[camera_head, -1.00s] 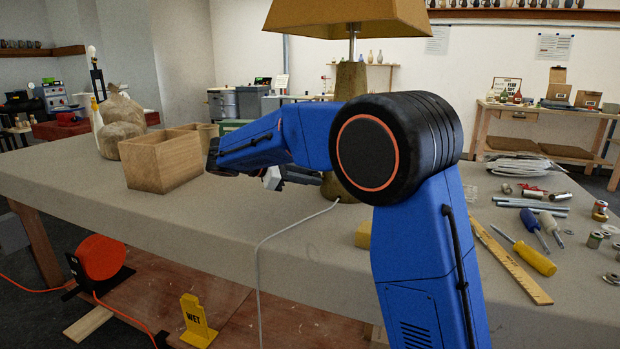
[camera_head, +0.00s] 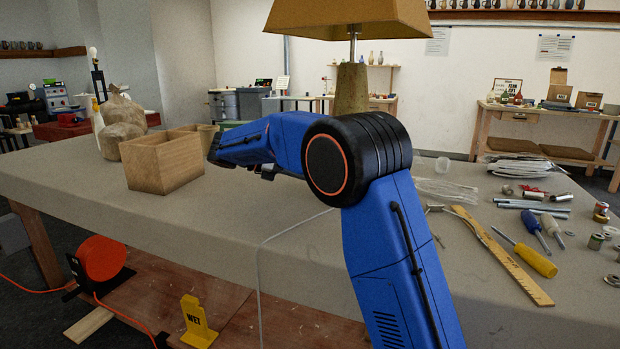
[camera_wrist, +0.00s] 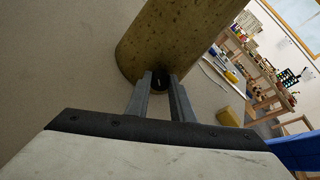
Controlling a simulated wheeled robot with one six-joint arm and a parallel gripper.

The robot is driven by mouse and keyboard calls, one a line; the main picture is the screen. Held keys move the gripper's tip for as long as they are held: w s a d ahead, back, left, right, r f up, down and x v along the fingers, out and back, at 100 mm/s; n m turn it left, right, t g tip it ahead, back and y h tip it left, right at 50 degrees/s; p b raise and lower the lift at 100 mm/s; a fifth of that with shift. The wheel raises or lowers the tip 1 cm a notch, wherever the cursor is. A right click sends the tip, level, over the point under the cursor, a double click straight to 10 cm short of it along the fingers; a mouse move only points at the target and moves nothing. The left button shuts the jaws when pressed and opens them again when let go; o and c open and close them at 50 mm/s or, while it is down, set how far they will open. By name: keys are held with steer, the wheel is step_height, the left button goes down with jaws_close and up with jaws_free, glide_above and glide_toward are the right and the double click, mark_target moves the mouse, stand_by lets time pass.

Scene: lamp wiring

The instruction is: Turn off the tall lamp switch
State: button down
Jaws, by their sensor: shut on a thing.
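The tall lamp has a tan shade (camera_head: 350,18) and a speckled stone-like base (camera_head: 350,90), partly hidden behind my arm in the head view. The base (camera_wrist: 180,35) fills the top of the wrist view. A small black round switch (camera_wrist: 159,82) sits low on the base. My gripper (camera_wrist: 160,86) has its two grey fingers on either side of the switch, shut on it. In the head view my arm hides the gripper's fingers and the switch. Whether the lamp is lit cannot be told.
A wooden box (camera_head: 165,162) and wrapped bundles (camera_head: 120,125) stand on the table's left. Screwdrivers, a yellow ruler (camera_head: 505,258) and metal parts lie on the right. A pale cord (camera_head: 262,255) hangs over the front edge. A yellow block (camera_wrist: 228,117) lies near the lamp base.

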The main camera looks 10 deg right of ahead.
steer(key=shift+n, duration=0.4)
stand_by(0.3)
steer(key=c, duration=1.5)
jaws_free()
steer(key=shift+c, duration=0.2)
